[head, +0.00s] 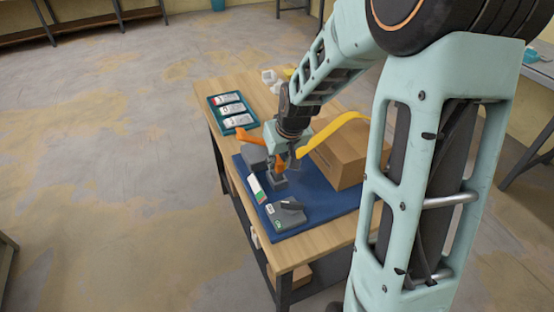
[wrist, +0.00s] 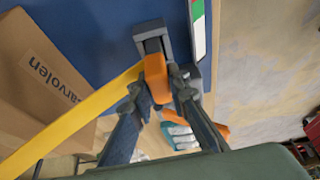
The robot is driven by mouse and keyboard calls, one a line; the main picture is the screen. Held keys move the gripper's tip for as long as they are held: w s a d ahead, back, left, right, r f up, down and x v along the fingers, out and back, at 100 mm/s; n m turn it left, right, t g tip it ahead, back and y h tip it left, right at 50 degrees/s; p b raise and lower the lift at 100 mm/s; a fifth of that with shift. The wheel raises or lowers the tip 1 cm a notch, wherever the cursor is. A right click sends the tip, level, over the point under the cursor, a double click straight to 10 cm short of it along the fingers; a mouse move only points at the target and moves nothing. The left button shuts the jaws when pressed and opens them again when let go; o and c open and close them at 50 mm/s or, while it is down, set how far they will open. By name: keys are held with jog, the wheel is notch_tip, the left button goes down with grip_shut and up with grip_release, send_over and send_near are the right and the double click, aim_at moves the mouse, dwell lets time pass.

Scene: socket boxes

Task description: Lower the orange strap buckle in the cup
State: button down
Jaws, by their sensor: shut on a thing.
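My gripper (head: 281,164) is shut on the orange strap buckle (wrist: 156,78), which sits between the fingertips in the wrist view. A yellow strap (wrist: 75,115) runs from beside the fingers to the lower left; it arcs over the cardboard box in the head view (head: 330,132). A small grey square cup (wrist: 151,31) with a dark opening stands on the blue mat, just beyond the buckle. In the head view the cup (head: 278,184) is right below the fingers. The buckle's tip overlaps the cup's near edge; whether it is inside, I cannot tell.
A cardboard box (head: 343,156) stands close on the right of the blue mat (head: 325,208). A grey device (head: 287,219) and a white box with green and red marks (head: 256,190) lie near the cup. A teal tray (head: 216,98) is at the table's far left.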

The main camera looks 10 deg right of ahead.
jog(key=shift+f+b, duration=0.8)
jog(key=shift+f, duration=0.15)
dwell(0.5)
jog(key=c, duration=1.8)
grip_release()
jog(key=shift+o, duration=0.2)
jog(key=shift+r, duration=0.1)
jog(key=v, duration=1.2)
jog(key=shift+d, duration=0.1)
